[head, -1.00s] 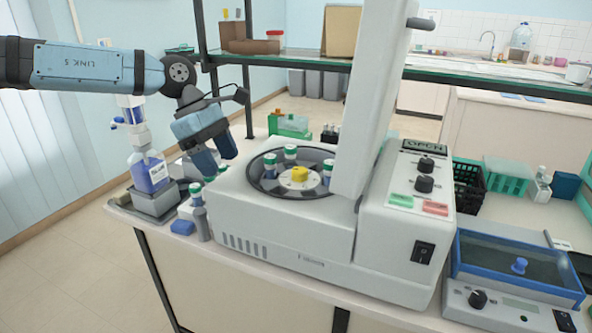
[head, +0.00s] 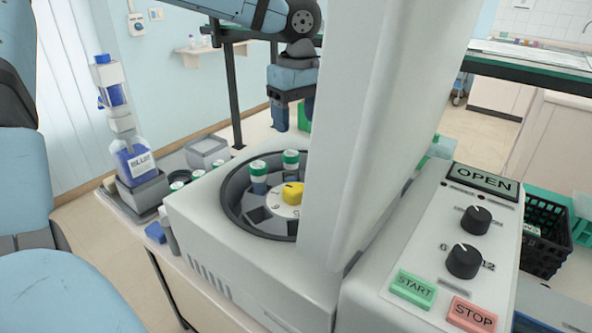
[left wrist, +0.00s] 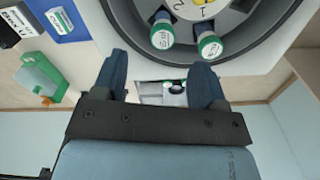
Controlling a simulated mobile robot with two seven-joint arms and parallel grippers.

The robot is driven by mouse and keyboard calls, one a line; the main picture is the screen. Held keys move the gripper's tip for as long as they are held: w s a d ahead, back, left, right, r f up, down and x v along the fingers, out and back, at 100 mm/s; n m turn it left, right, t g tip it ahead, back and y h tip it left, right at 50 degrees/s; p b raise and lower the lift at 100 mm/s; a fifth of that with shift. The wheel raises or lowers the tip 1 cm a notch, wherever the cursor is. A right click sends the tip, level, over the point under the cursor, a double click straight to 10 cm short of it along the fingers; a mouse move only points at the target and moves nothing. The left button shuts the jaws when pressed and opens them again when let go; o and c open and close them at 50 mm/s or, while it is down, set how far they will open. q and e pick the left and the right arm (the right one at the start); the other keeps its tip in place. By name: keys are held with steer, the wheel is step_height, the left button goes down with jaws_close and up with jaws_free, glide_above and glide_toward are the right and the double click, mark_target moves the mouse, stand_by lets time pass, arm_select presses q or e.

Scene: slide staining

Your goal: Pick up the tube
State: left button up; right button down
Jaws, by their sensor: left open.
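The open centrifuge (head: 215,230) holds tubes with green-and-white caps in its dark rotor. One tube (head: 258,172) and another tube (head: 290,165) show in the head view; the raised lid (head: 365,120) hides the rotor's right side. In the left wrist view two capped tubes, one (left wrist: 162,35) left and one (left wrist: 208,45) right, sit in the rotor just beyond my fingertips. My left gripper (head: 292,118) is open and empty, pointing down above and behind the rotor. Its two fingers (left wrist: 162,78) are apart with no tube between them. My right gripper is not in view.
The control panel (head: 450,255) reads OPEN. A black crate (head: 545,240) is at right. The tall lid blocks room right of my gripper.

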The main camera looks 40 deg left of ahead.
mark_target(292, 154)
arm_select(q)
step_height(292, 154, down, 5)
steer(key=shift+f, duration=0.15)
steer(key=f, duration=0.3)
steer(key=a+f, duration=0.1)
steer(key=shift+s+f+b, duration=0.25)
steer(key=shift+s+b, duration=0.05)
steer(key=shift+f, duration=0.45)
steer(key=c, duration=1)
